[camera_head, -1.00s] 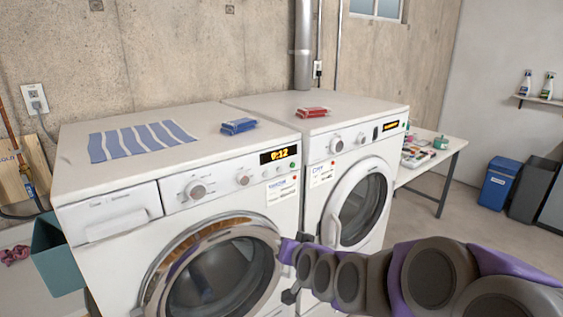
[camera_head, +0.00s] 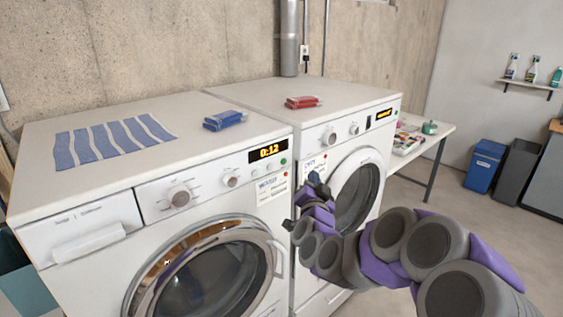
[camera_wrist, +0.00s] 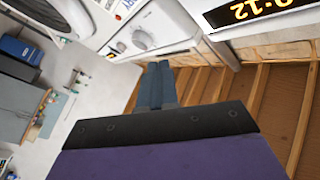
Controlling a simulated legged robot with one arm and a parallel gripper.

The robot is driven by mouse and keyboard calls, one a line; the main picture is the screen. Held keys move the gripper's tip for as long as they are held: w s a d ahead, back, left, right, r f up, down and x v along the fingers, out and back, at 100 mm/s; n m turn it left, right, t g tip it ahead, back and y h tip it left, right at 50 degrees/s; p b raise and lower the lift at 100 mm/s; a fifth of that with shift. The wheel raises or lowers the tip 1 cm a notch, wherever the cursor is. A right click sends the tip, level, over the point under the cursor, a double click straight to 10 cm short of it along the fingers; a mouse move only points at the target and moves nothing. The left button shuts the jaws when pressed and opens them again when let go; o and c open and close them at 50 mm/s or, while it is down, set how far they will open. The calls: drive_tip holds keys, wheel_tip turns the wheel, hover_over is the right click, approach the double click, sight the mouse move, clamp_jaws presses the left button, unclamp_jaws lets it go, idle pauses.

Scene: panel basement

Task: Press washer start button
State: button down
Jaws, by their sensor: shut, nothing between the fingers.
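The washer (camera_head: 85,205) is the white left machine, with a chrome-rimmed round door (camera_head: 205,270). Its amber display (camera_head: 268,151) reads 0:12, and small buttons sit below it, with a green one (camera_head: 284,161) at the right end. My gripper (camera_head: 314,180) is raised in front of the gap between the two machines, right of the washer's buttons and apart from them. In the wrist view my gripper's fingers (camera_wrist: 157,84) are shut together and empty. The washer's display (camera_wrist: 245,10) shows there at the top right, rotated; the green button is not clear in that view.
The dryer (camera_head: 335,115) stands to the right, close beside the washer.

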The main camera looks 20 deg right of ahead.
sight(284, 161)
drive_tip(key=w+a+p, duration=0.3)
drive_tip(key=w+p, duration=0.1)
drive_tip(key=w, duration=0.4)
drive_tip(key=shift+w, duration=0.15)
idle(0.5)
drive_tip(key=shift+w+a+p, duration=0.1)
drive_tip(key=shift+p, duration=0.2)
idle(1.5)
drive_tip(key=shift+w+a, duration=0.1)
drive_tip(key=shift+w, duration=0.15)
